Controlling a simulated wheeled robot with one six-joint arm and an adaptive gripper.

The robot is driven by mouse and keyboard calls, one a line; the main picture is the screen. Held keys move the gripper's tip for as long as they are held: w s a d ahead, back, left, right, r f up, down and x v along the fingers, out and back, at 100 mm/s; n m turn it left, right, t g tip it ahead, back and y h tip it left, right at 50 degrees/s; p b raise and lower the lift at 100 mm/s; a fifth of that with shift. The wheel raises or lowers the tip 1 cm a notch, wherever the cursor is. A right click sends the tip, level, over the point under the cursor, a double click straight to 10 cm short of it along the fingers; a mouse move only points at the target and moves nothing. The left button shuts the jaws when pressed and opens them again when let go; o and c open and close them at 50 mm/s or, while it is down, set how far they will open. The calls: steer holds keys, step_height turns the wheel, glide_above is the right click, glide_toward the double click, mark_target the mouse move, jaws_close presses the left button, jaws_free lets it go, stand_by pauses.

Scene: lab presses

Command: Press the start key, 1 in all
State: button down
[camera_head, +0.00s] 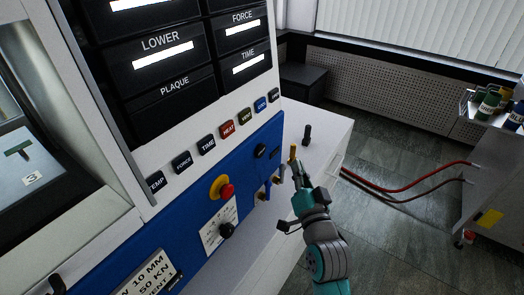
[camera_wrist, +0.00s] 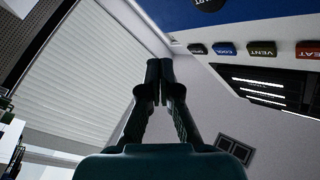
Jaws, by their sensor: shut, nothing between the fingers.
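The start key (camera_wrist: 210,4) is a dark key on the blue panel, cut off by the top edge of the wrist view, with only the end of its label showing. In the head view a small black key (camera_head: 261,151) near the right end of the blue panel appears to be the same one. My gripper (camera_head: 298,168) is shut and empty, in front of the panel and to the right of and below that key in the picture. In the wrist view its fingertips (camera_wrist: 160,68) are together, apart from the key.
A row of labelled keys, including the red heat key (camera_head: 227,130), runs above the blue panel (camera_head: 170,218). A red stop button (camera_head: 227,191) and a black knob (camera_head: 227,230) sit lower left. Small levers (camera_head: 281,172) stand close to my gripper. A cart (camera_head: 495,180) is far right.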

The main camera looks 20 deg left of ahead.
steer(key=w+a, duration=0.2)
steer(key=a, duration=0.5)
steer(key=shift+w, duration=0.2)
steer(key=shift+a, duration=0.15)
stand_by(1.2)
steer(key=shift+w+a, duration=0.15)
steer(key=shift+a, duration=0.15)
steer(key=shift+w+a, duration=0.15)
steer(key=shift+a, duration=0.25)
stand_by(0.7)
steer(key=shift+d, duration=0.2)
steer(key=shift+s+d, duration=0.3)
steer(key=shift+d, duration=0.3)
steer(key=shift+s+d, duration=0.3)
steer(key=shift+d, duration=0.5)
steer(key=shift+s+d, duration=0.25)
steer(key=shift+d, duration=0.5)
steer(key=shift+s+d, duration=0.3)
steer(key=shift+d, duration=0.5)
